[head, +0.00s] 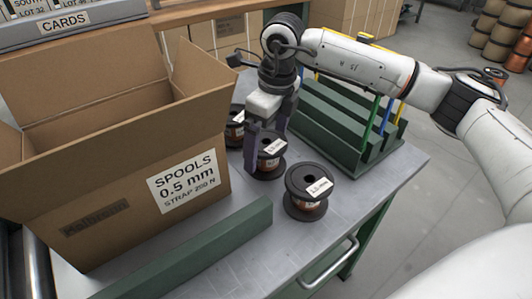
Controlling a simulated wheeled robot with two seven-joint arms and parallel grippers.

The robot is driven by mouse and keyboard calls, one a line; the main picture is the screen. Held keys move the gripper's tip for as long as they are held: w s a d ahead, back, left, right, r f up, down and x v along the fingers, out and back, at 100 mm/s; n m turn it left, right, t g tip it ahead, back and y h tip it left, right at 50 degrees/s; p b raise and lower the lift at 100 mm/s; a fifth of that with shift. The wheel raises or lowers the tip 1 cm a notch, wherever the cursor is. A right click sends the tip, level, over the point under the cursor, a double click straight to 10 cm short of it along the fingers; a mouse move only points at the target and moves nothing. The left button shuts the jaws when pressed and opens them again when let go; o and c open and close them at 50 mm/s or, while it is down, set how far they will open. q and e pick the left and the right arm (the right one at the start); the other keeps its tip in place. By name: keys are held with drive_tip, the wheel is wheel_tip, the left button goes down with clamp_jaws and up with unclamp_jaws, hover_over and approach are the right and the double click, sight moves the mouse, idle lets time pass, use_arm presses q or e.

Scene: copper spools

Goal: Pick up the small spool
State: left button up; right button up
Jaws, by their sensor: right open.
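Three dark-flanged copper spools stand upright on the grey bench top, in a row right of the carton. The front spool (309,204) looks the largest and has a white label. The middle spool (269,166) looks a little smaller, also with a white label. The back spool (234,131) is partly hidden by the carton and my gripper. My right gripper (265,148) points down at the middle spool with its jaws open, one finger at the spool's left and the other at its far right side. I cannot tell whether they touch it. My left gripper is out of view.
An open carton (120,205) marked SPOOLS 0.5 mm fills the left. A green bar (200,250) lies in front of it. A green slotted rack (335,135) stands behind the spools at right. The bench front right (350,215) is clear.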

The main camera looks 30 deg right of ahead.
drive_tip(key=f, duration=0.4)
drive_tip(key=shift+w+a, duration=0.2)
drive_tip(key=shift+w, duration=0.1)
drive_tip(key=c, duration=1.7)
drive_tip(key=shift+r, duration=0.1)
